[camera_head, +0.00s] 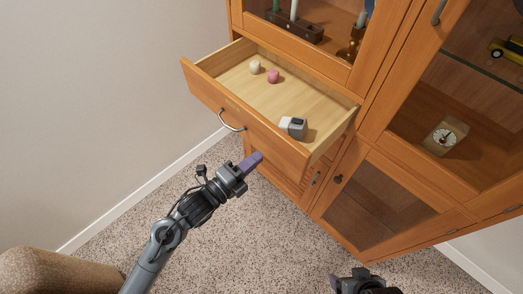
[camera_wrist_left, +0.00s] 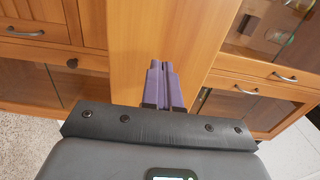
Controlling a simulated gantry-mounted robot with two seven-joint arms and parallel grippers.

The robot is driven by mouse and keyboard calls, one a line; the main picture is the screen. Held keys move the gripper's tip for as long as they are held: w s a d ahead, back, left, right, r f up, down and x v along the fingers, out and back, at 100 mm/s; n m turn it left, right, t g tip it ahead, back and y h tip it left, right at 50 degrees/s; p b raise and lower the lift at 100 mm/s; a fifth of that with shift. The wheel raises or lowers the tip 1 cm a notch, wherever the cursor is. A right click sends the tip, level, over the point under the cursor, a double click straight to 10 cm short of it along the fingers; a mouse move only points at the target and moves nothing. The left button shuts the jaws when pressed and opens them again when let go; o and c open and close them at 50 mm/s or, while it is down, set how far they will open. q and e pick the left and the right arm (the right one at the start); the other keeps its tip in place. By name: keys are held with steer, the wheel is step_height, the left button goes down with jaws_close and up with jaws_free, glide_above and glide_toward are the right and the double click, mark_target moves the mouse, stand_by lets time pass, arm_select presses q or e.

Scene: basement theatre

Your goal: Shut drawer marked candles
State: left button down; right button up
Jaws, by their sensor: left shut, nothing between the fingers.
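An open wooden drawer (camera_head: 222,108) is pulled well out of the cabinet in the head view, with a curved metal handle (camera_head: 232,122) on its front. I cannot read any marking on it. Inside lie a cream round item (camera_head: 255,67), a pink round item (camera_head: 273,76) and a grey-and-white item (camera_head: 294,127). My right gripper (camera_head: 345,283) is partly cut off at the bottom edge.
The wooden cabinet has a lower glass door (camera_head: 376,204) and glazed shelves holding a clock (camera_head: 446,137) and a yellow toy car (camera_head: 506,48). A brown upholstered seat (camera_head: 50,272) stands at the lower left. Speckled carpet (camera_head: 255,240) lies open before the cabinet.

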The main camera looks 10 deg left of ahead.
mark_target(269, 147)
arm_select(q)
steer(key=shift+x, duration=1.6)
